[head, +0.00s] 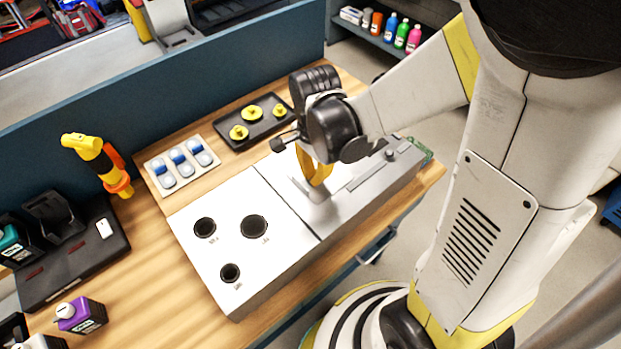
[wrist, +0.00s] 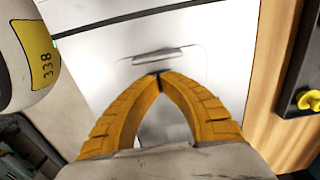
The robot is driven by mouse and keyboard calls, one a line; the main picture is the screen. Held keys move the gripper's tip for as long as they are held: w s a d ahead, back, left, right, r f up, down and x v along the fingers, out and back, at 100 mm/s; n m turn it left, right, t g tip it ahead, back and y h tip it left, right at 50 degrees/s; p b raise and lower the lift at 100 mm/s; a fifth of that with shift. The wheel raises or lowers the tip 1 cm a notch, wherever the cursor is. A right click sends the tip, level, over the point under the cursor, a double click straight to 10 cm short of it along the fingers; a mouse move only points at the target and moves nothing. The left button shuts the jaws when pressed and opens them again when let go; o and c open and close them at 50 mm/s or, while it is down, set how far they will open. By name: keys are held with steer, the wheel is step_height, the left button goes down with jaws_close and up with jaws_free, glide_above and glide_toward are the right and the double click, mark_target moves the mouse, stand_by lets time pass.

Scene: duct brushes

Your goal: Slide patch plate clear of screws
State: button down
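The patch plate (wrist: 197,62) is a thin pale panel with rounded corners, lying on the light metal duct (head: 232,205). A raised lip (wrist: 160,55) runs along it in the wrist view. My gripper (wrist: 160,75) has its yellow fingertips together just at the near side of this lip. I see nothing clearly pinched between them; whether the tips touch the plate is unclear. In the head view my gripper (head: 316,180) points down over the right part of the duct, and my wrist hides much of the plate. I cannot make out the screws.
A black tray with yellow knobs (head: 253,112) and a grey tray with blue-and-white pieces (head: 182,163) lie behind the duct. The duct's left part has three round dark holes. A yellow-black tool (head: 98,163) and purple bottle (head: 80,315) stand left. Bare wood lies between.

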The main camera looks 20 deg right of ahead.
steer(key=shift+w+d, duration=0.2)
steer(key=shift+d, duration=0.35)
steer(key=shift+w+d, duration=0.2)
steer(key=shift+d, duration=0.35)
step_height(320, 180, up, 10)
steer(key=p, duration=0.4)
steer(key=s+d+r+n+t+b, duration=0.1)
steer(key=s+n+t+b, duration=0.5)
steer(key=n, duration=0.8)
steer(key=shift+s+r+t+b, duration=0.25)
steer(key=shift+r+t+b, duration=0.35)
steer(key=shift+b, duration=0.1)
